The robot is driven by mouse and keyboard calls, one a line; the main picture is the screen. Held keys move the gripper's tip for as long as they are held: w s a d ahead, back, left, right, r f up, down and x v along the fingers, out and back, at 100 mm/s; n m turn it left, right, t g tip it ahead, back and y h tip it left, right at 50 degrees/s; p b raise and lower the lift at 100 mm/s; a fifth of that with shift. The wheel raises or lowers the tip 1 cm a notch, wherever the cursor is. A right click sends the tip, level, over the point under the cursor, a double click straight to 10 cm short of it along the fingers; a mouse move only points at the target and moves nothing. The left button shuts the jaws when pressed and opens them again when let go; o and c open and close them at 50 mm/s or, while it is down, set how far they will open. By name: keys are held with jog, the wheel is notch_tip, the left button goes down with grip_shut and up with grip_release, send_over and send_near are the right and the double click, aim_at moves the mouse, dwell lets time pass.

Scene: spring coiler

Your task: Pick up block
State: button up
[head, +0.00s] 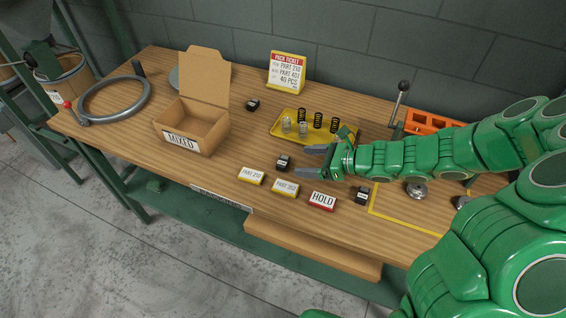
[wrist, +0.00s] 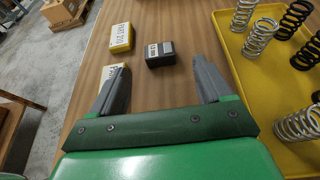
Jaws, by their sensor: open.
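A small black block (head: 283,162) with a white label lies on the wooden bench. In the wrist view this block (wrist: 160,53) sits just ahead of the fingertips, in line with the gap between them. Other black blocks lie by the mixed box (head: 252,105) and right of the HOLD sign (head: 362,196). My gripper (head: 312,159) is open and empty, just right of the nearest black block. In the wrist view its two grey fingers (wrist: 160,70) are spread apart. I cannot tell its exact height over the bench.
A yellow tray (head: 279,134) with several springs stands behind my gripper. Yellow PART signs (head: 251,176) and a red HOLD sign (head: 321,201) line the front. An open cardboard box (head: 208,129) marked MIXED is at left. Bench between box and black block is clear.

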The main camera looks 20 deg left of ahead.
aim_at(286, 161)
jog(key=shift+x, duration=3.4)
jog(key=shift+s, duration=0.1)
jog(key=shift+d, duration=0.1)
jog(key=c, duration=1.3)
